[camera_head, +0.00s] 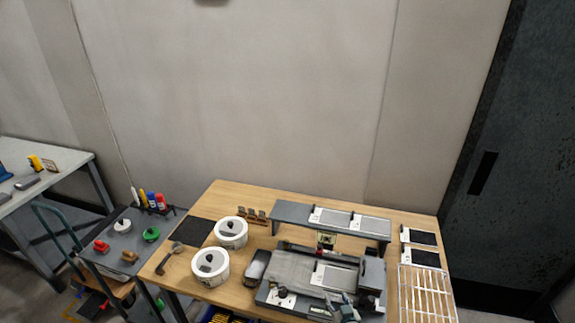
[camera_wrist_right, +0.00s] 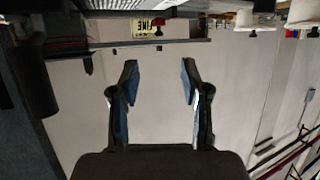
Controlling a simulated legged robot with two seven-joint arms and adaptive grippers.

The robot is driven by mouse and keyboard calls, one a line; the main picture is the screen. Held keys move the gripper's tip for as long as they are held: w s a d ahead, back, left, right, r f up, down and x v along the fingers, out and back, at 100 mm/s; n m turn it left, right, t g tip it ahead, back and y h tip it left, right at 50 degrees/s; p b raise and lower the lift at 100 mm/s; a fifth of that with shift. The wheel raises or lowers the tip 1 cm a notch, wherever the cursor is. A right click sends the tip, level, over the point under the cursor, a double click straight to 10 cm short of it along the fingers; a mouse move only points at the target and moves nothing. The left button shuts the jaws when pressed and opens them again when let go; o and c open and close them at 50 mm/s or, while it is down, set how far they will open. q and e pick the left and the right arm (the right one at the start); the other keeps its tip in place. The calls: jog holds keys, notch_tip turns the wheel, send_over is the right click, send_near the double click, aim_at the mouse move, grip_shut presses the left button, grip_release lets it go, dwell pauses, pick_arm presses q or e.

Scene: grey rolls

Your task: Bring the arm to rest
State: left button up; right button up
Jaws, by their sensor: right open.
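My right gripper (camera_head: 345,308) shows small at the bottom edge of the head view, in front of the grey machine on the wooden table. In the right wrist view my right gripper (camera_wrist_right: 160,82) has its two fingers well apart, with nothing between them. My left gripper is not in view.
The wooden table (camera_head: 300,205) carries a grey machine (camera_head: 310,268), a grey raised shelf (camera_head: 290,213), two white round containers (camera_head: 210,266) (camera_head: 231,233) and a wire rack (camera_head: 428,295). A side cart (camera_head: 133,240) stands left, a dark door (camera_head: 530,150) right.

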jog(key=s+d+f+g, duration=0.2)
jog(key=s+f+g, duration=0.1)
jog(key=s, duration=0.8)
jog(key=s+d+f+g+h, duration=0.1)
jog(key=s+f+g, duration=0.3)
jog(key=s, duration=0.7)
jog(key=s+d+f+g, duration=0.2)
jog(key=s+f+g, duration=0.1)
jog(key=s, duration=0.8)
notch_tip(320, 180, down, 28)
jog(key=s+n+g, duration=0.1)
jog(key=s, duration=0.2)
jog(key=s+d+f+g, duration=0.1)
jog(key=s+d+f, duration=0.2)
jog(key=s+f, duration=1.1)
jog(key=shift+s+h, duration=0.3)
jog(key=shift+s, duration=0.95)
